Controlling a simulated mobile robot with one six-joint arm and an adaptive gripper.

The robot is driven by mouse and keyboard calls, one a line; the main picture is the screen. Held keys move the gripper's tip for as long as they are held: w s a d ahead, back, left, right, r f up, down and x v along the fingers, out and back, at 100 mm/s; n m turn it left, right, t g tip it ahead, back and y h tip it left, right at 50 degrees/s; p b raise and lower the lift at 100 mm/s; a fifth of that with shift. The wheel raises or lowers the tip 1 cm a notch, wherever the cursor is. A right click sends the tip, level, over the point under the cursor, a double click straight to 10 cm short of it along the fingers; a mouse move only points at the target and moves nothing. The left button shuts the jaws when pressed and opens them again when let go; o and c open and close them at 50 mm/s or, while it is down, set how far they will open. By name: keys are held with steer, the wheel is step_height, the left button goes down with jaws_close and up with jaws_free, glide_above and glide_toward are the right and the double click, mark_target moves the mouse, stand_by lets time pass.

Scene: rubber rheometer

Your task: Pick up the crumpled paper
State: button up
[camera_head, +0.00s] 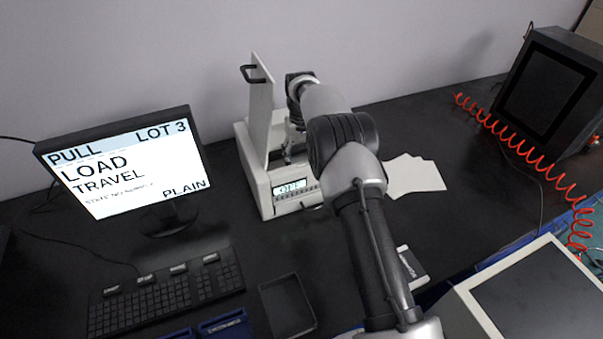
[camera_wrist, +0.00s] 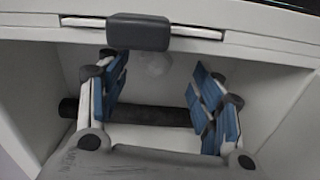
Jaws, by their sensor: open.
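A small pale rounded lump (camera_wrist: 155,64), which looks like the crumpled paper, lies between and beyond my fingertips in the wrist view. It is faint against the pale surface behind it. My gripper (camera_wrist: 160,75) is open, its blue-padded fingers apart with nothing between them. It is at the opening of the white machine (camera_head: 265,190), and its walls show on both sides in the wrist view. In the head view my arm hides much of the machine's interior, and I cannot make out the paper there.
A black bar (camera_wrist: 150,114) crosses behind my fingers, and a black handle (camera_wrist: 138,32) is just above. The machine's upright panel (camera_head: 261,105) stands at left. Flat white sheets (camera_head: 415,174), a monitor (camera_head: 135,165), keyboard (camera_head: 165,285) and black tray (camera_head: 288,306) are on the bench.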

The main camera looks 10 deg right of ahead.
steer(key=shift+w+d+f+b, duration=0.15)
steer(key=shift+f+b, duration=0.35)
steer(key=shift+f, duration=0.9)
steer(key=shift+w+d+f+b, duration=0.1)
steer(key=shift+w+f+b, duration=0.25)
steer(key=shift+f, duration=1)
steer(key=shift+s, duration=0.1)
steer(key=c, duration=0.9)
